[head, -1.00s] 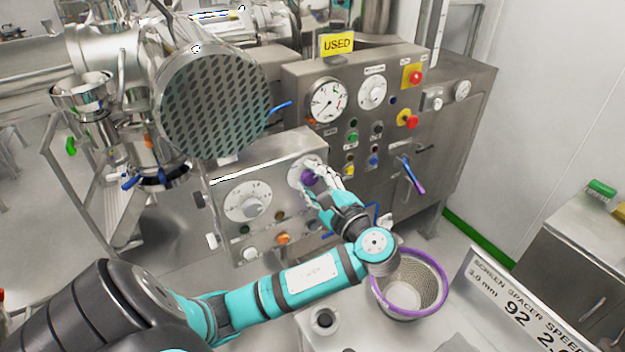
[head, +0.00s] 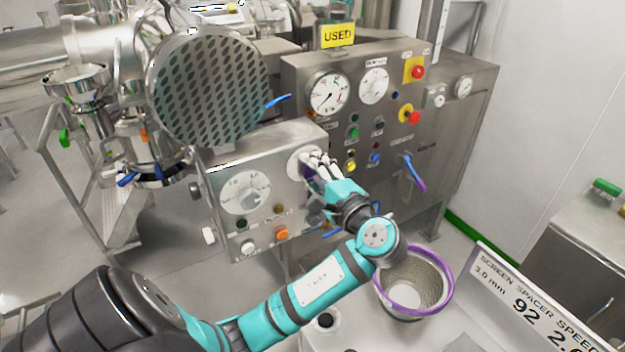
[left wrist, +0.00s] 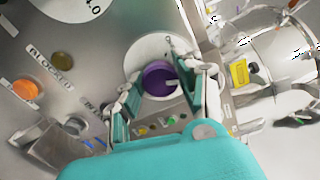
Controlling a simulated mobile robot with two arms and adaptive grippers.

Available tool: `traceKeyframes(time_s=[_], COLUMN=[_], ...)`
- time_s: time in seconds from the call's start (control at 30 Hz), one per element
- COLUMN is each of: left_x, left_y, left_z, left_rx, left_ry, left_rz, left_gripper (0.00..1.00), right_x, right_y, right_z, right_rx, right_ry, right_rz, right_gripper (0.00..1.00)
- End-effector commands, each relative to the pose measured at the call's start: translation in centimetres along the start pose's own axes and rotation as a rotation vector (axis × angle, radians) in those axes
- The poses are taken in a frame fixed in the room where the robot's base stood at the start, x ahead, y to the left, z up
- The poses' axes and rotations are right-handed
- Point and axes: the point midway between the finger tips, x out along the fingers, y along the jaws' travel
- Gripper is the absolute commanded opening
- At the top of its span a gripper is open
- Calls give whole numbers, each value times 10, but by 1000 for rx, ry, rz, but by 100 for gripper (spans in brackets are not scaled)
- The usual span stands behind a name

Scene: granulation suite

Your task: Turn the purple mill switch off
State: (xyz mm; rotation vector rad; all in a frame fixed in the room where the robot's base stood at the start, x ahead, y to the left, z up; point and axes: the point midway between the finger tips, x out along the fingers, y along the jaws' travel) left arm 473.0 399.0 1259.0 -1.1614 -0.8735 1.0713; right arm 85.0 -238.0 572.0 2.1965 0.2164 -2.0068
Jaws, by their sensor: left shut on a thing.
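The purple mill switch (head: 306,172) is a round knob on a white dial plate, on the front of the low steel control box (head: 285,150). My left gripper (head: 319,166) is at the switch, and its fingers cover most of it in the head view. In the left wrist view the purple switch (left wrist: 158,79) sits between the two fingers of the left gripper (left wrist: 156,82), which are shut on it. A pale mark shows on the knob's face. My right gripper is in neither view.
A second dial (head: 247,193) and an orange button (head: 281,234) are on the same box. A taller panel (head: 335,180) with gauges and red stop buttons stands behind.

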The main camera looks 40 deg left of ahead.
Motion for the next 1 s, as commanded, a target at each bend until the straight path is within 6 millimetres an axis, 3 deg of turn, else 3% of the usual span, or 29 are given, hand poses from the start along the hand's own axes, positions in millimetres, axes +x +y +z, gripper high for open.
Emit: traceKeyframes(time_s=[0.03, 1.0], left_x=[-1, -1], left_y=[8, 9], left_z=[-2, -3], left_rx=[-46, -937], left_ry=[1, 0], left_rz=[7, 10], left_gripper=[3, 3], right_x=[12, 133], right_y=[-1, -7], right_z=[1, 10], right_rx=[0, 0], right_ry=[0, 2], right_rz=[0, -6], right_gripper=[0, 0])
